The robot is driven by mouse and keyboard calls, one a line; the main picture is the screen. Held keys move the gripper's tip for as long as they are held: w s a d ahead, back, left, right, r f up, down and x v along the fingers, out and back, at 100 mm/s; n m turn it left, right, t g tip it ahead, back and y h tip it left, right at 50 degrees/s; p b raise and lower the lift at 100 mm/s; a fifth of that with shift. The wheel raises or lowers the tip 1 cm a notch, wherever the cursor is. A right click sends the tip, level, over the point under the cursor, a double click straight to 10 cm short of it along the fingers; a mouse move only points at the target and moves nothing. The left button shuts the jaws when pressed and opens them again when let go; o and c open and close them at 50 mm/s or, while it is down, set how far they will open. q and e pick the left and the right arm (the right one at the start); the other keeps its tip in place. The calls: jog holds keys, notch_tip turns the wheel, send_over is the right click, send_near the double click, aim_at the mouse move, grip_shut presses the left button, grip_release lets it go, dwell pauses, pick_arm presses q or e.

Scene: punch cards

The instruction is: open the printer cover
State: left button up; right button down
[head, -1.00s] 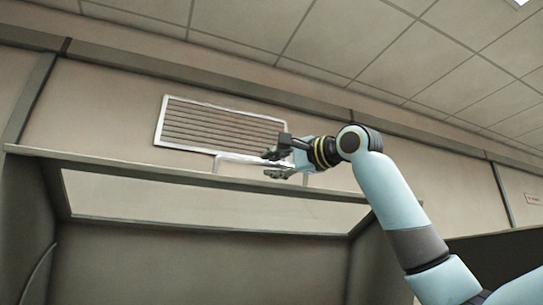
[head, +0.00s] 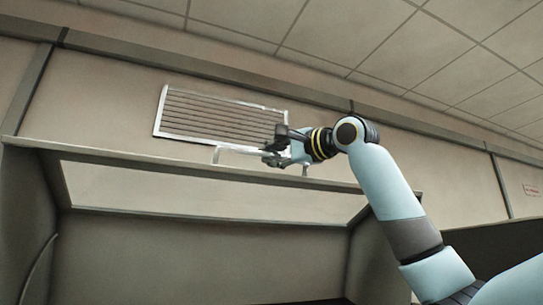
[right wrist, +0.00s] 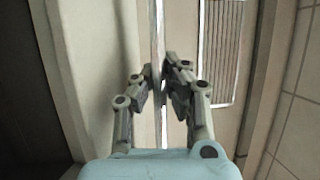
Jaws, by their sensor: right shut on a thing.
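The printer cover (head: 150,158) is a wide grey-brown panel with a large pale window, across the left and middle of the head view. A thin light handle bar (head: 238,149) stands along its upper edge on short posts. My right gripper (head: 270,157) is shut on the right part of this handle. In the right wrist view the two fingers (right wrist: 161,88) close around the light bar (right wrist: 157,35), which runs up the picture between them. The fingertips hide part of the bar. My left gripper is not in view.
A louvred vent (head: 215,118) is on the wall behind the handle. Dark side walls (head: 30,215) of the printer housing stand below the cover. A small sign (head: 531,190) is on the wall at the far right. The space above the cover looks clear.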

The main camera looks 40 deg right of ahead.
jog(key=s+a+f+t+b, duration=0.1)
jog(key=s+f+b, duration=0.3)
jog(key=b, duration=0.5)
jog(key=s+a+f+n+t+b, duration=0.1)
jog(key=s+f+b, duration=0.3)
jog(key=f+b, duration=0.3)
jog(key=shift+t+y+b, duration=0.3)
jog(key=shift+y+b, duration=0.1)
jog(key=shift+b, duration=0.45)
jog(key=c, duration=1.6)
grip_release()
notch_tip(320, 180, up, 10)
